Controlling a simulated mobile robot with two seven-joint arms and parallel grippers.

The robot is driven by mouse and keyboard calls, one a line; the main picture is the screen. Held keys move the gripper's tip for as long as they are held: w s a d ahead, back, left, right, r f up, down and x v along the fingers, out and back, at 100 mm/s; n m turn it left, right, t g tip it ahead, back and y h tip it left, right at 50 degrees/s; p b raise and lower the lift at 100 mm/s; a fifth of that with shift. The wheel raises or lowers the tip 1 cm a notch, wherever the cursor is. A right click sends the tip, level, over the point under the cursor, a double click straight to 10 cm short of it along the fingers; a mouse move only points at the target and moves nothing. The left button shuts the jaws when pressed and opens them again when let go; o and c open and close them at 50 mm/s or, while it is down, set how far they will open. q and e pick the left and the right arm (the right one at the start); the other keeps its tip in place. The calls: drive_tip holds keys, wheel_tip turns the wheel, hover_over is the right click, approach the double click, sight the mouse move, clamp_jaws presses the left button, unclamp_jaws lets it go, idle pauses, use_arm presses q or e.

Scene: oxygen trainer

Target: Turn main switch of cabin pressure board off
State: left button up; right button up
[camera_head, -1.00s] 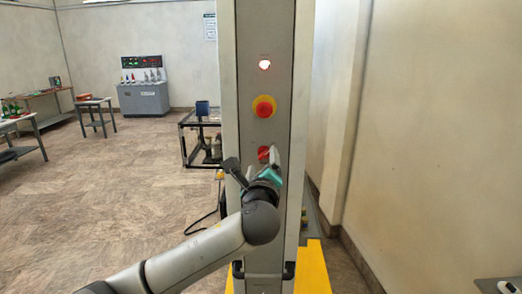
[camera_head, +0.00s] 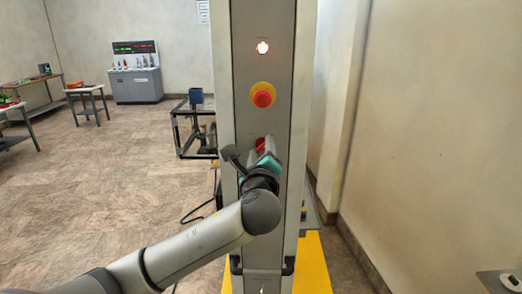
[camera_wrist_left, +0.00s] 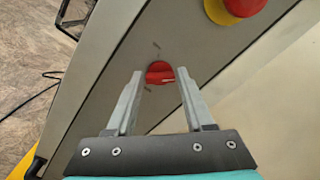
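The cabin pressure board (camera_head: 240,60) is a tall grey column in the middle of the head view. Its main switch looks to be the red round knob (camera_head: 263,143) low on the panel, below the emergency button. Contact cannot be told.
A red emergency button on yellow (camera_head: 263,95) and a lit white lamp (camera_head: 263,47) sit above the knob. A dark cart (camera_head: 190,128) stands behind the board to the left. A wall (camera_head: 430,130) bounds the right side. Open floor lies left.

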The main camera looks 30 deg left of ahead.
use_arm(q)
clamp_jaws()
idle(0.4)
drive_tip(key=n, duration=0.4)
drive_tip(key=shift+f+n, duration=0.15)
drive_tip(key=shift+n, duration=0.25)
drive_tip(key=n+b, duration=0.1)
drive_tip(key=n, duration=0.3)
drive_tip(key=shift+n, duration=0.3)
drive_tip(key=n, duration=0.4)
drive_tip(key=shift+f+b, duration=0.15)
drive_tip(key=shift+b, duration=0.15)
drive_tip(key=shift+n, duration=2.2)
